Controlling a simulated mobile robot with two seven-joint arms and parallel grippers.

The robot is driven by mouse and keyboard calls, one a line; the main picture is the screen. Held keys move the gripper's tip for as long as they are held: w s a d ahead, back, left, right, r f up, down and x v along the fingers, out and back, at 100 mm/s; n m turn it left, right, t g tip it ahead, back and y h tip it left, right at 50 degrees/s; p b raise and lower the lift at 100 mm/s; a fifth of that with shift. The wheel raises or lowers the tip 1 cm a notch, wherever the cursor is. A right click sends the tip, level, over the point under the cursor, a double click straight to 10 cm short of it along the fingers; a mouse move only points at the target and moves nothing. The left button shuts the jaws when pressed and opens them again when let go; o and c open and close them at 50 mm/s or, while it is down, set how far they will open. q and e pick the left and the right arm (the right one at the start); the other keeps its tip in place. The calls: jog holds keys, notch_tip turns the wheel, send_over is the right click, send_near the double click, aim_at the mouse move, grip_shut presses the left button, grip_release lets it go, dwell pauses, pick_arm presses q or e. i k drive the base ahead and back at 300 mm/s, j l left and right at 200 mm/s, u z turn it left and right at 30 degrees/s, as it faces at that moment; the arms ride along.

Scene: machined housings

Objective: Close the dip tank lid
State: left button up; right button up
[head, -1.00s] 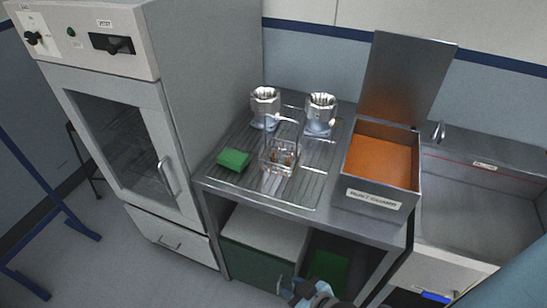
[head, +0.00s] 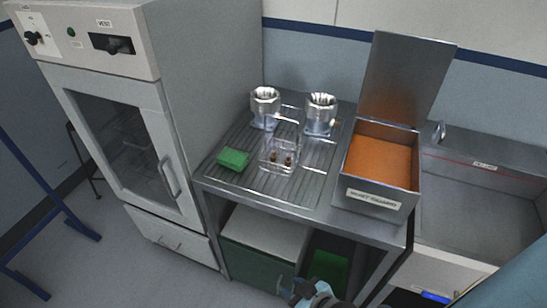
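The dip tank (head: 375,199) is a grey metal box with a label on its front, at the right end of the steel bench. Its inside shows orange (head: 381,161). The lid (head: 406,78) is a flat metal plate standing open, upright at the tank's back edge. My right gripper (head: 300,292) is at the bottom edge of the view, low in front of the bench and well away from the lid. Its fingers are small and partly cut off, so its opening is unclear. My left gripper is not in view.
Two machined housings (head: 265,107) (head: 320,114) stand at the back of the ribbed drainboard (head: 250,184). A wire basket (head: 280,155) and a green sponge (head: 233,158) are in front of them. A sink (head: 475,212) lies right, an oven cabinet (head: 125,130) left.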

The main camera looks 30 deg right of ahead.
aim_at(405, 75)
jog(key=z, duration=1.7)
jog(key=k+z, duration=0.2)
jog(key=z, duration=0.45)
jog(key=i+l, duration=0.05)
